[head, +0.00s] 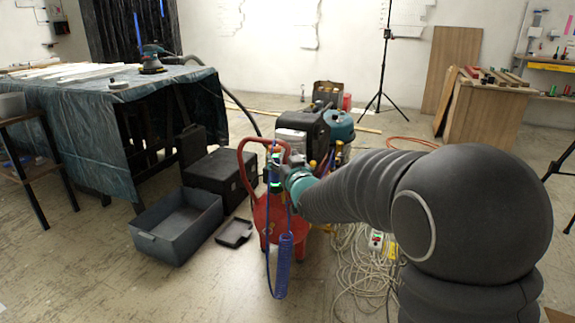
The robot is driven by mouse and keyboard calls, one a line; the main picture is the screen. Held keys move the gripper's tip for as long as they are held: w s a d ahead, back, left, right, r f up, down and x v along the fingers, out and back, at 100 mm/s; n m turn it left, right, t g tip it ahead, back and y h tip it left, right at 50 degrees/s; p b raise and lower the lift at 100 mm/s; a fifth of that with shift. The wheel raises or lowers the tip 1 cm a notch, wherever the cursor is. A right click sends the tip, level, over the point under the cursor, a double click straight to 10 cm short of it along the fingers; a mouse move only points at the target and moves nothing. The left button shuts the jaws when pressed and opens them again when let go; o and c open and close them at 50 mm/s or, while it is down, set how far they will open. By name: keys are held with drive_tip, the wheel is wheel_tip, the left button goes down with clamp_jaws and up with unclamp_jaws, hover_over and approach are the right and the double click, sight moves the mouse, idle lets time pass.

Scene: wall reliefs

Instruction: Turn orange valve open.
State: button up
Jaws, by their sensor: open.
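My arm reaches forward from the right of the head view to a red air compressor with a red hoop handle (241,160). My gripper (272,172) is open at the arm's end, beside the handle, with small blue and green lights near it. A blue coiled hose (285,262) hangs below it in front of the red body. I cannot make out an orange valve; it may be hidden behind my gripper or too small. Whether the fingers touch anything does not show.
An open grey bin (176,232) and a black case (217,178) lie left of the compressor. Loose pale cables (357,275) cover the floor to its right, partly behind my arm. A cloth-covered table (100,105) stands left. A black tripod (379,95) stands behind.

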drive_tip(key=v, duration=0.3)
drive_tip(key=shift+s+d, duration=0.15)
drive_tip(key=shift+s, duration=0.15)
wheel_tip(320, 180, down, 9)
drive_tip(key=s+d+g+h, duration=0.2)
drive_tip(key=g, duration=0.2)
drive_tip(key=s+d+f+m+g+h, duration=0.1)
drive_tip(key=s+d+f+g, duration=0.1)
drive_tip(key=s, duration=0.2)
drive_tip(key=s+d+f+g+h, duration=0.1)
drive_tip(key=s+d+f+g, duration=0.1)
drive_tip(key=s+f, duration=0.15)
drive_tip(key=s+d+r+m+g+p, duration=0.1)
drive_tip(key=s+d+r, duration=0.3)
drive_tip(key=s, duration=0.5)
drive_tip(key=s+d+r+m+g+h+p, duration=0.1)
drive_tip(key=s+d+r, duration=0.3)
drive_tip(key=s, duration=0.6)
drive_tip(key=s+d+r+m+g+h+p, duration=0.1)
drive_tip(key=s+d+r+p, duration=0.2)
drive_tip(key=s, duration=0.7)
drive_tip(key=shift+d+r, duration=0.75)
drive_tip(key=shift+r, duration=0.05)
